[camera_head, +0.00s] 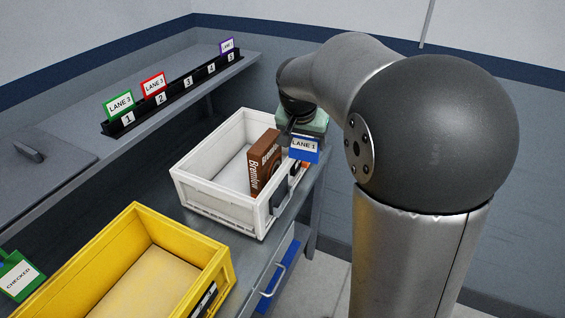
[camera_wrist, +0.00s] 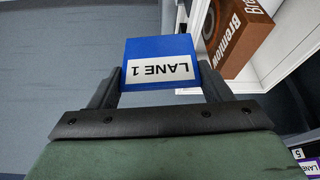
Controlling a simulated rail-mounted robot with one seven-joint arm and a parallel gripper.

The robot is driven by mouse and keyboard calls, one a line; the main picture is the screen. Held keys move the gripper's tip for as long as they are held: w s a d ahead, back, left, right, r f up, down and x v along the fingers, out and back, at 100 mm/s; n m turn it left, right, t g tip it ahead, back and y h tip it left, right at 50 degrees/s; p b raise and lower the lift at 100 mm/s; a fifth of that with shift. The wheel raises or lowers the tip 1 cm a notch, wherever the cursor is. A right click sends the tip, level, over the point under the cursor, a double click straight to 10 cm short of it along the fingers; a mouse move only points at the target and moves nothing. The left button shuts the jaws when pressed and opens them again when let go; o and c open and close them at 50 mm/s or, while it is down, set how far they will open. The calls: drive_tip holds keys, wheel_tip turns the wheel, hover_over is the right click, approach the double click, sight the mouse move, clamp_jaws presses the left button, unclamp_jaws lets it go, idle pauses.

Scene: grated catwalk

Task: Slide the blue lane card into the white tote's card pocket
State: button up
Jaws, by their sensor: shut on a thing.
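The blue lane card (camera_head: 304,150), labelled LANE 1, is held in my gripper (camera_head: 291,132). In the wrist view the card (camera_wrist: 160,62) sits between the two dark fingers of my gripper (camera_wrist: 160,80), its lettering upside down. The white tote (camera_head: 215,203) stands on the bench, and the card is at its right side, near the far end. A dark holder, seemingly the card pocket (camera_head: 280,194), is on the tote's right outer wall, below and left of the card. The pocket's slot cannot be made out clearly. The card appears apart from it.
A brown Bremlow box (camera_head: 262,165) stands in the white tote. A yellow tote (camera_head: 120,222) is nearer. A black numbered rack (camera_head: 175,98) on the shelf holds green, red and purple cards. A green CHECKED card (camera_head: 17,277) is at the left edge.

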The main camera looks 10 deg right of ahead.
drive_tip(key=a+f+m+g, duration=0.1)
drive_tip(key=m, duration=0.3)
drive_tip(key=w+a+f+m+g+h, duration=0.1)
drive_tip(key=f+m+g, duration=0.1)
drive_tip(key=m, duration=0.3)
drive_tip(key=w+a+f+m+g+b, duration=0.1)
drive_tip(key=f+m, duration=0.1)
drive_tip(key=m, duration=0.2)
drive_tip(key=shift+w+a+f+m+g+h, duration=0.1)
drive_tip(key=shift+f+m+g+h, duration=0.05)
drive_tip(key=shift+m+g+h, duration=0.2)
wheel_tip(320, 180, down, 6)
drive_tip(key=a+m+g+b, duration=0.1)
drive_tip(key=m+g+b, duration=0.1)
drive_tip(key=m+b, duration=0.2)
drive_tip(key=shift+a+m+y, duration=0.3)
drive_tip(key=shift+m+y, duration=0.15)
drive_tip(key=shift+m, duration=0.3)
drive_tip(key=shift+f, duration=0.2)
drive_tip(key=shift+f+b, duration=0.35)
drive_tip(key=shift+f, duration=0.15)
drive_tip(key=o, duration=1.1)
drive_tip(key=shift+r, duration=0.15)
